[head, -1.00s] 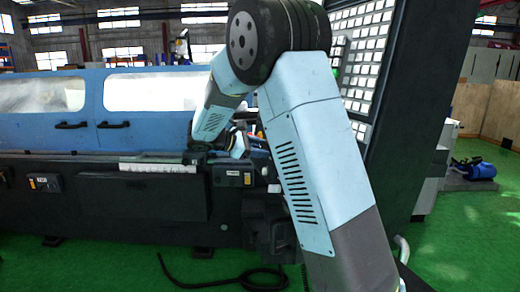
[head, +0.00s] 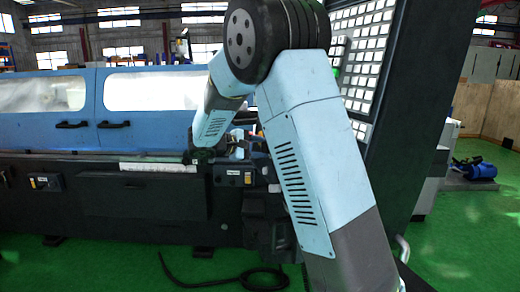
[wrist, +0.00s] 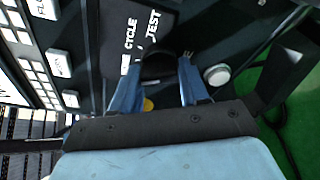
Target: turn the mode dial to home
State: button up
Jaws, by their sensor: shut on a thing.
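The mode dial (wrist: 157,68) is a dark, rounded knob on a black panel in the wrist view. White lettering beside it reads "CYCLE" (wrist: 128,36) and what looks like "TEST" (wrist: 152,24); no "home" label is readable. My gripper (wrist: 161,62) has its two blue fingers on either side of the dial and is shut on it. The dial's pointer is not clear, so I cannot tell its setting. In the head view my arm's end is at the machine's front, and the dial cannot be made out there.
Labelled white keys (wrist: 59,63) line the left. A black cable (head: 245,283) lies on the green floor.

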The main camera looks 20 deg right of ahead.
jog(key=shift+f+m, duration=0.15)
jog(key=shift+m, duration=0.55)
jog(key=shift+s, duration=0.1)
jog(key=o, duration=1)
jog(key=shift+o, duration=0.2)
jog(key=v, duration=1.3)
jog(key=shift+a, duration=0.4)
jog(key=shift+s, duration=0.1)
